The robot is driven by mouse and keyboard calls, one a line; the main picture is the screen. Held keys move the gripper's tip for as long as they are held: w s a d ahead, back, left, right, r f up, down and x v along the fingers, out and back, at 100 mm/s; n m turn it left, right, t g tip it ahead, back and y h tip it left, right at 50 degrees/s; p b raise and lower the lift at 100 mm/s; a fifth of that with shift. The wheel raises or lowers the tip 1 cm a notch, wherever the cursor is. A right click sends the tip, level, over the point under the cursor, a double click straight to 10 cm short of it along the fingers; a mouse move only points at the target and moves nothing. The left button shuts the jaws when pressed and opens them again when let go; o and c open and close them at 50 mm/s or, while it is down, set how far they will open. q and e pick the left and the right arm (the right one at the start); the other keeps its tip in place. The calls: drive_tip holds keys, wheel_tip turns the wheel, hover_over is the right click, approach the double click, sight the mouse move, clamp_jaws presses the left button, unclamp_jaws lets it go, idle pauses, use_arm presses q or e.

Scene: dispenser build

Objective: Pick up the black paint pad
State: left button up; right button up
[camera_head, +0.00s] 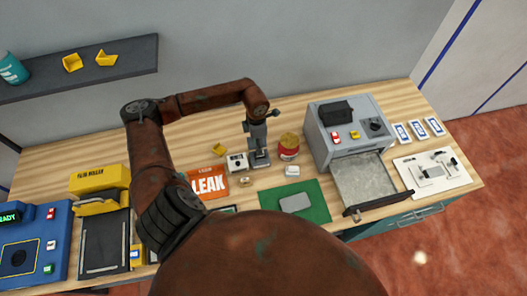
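A black block (336,112) sits on top of the grey machine (318,140) at the right of the table. I cannot tell for sure whether it is the black paint pad. A flat dark panel (112,240) with a pale frame also lies at the left, beside the blue unit. My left arm reaches over the table from the left, and its gripper (259,160) points down near the table's middle, beside a red and yellow jar (288,147). The fingers are too small to show whether they are open. My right gripper is out of view.
The machine's open tray (366,183) juts toward the front edge. A white board (432,173) lies right. My arm hides the front middle.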

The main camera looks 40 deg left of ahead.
use_arm(q)
drive_tip(key=shift+d+f, duration=0.25)
drive_tip(key=shift+f, duration=0.15)
drive_tip(key=shift+w+d+f+p, duration=0.15)
drive_tip(key=shift+f, duration=0.2)
drive_tip(key=shift+w+d+f+p, duration=0.15)
drive_tip(key=shift+f, duration=0.2)
wheel_tip(320, 180, down, 4)
drive_tip(key=shift+s+r+p, duration=0.15)
drive_tip(key=shift+r+p, duration=0.1)
drive_tip(key=shift+p, duration=0.1)
drive_tip(key=shift+f, duration=0.2)
drive_tip(key=c, duration=0.9)
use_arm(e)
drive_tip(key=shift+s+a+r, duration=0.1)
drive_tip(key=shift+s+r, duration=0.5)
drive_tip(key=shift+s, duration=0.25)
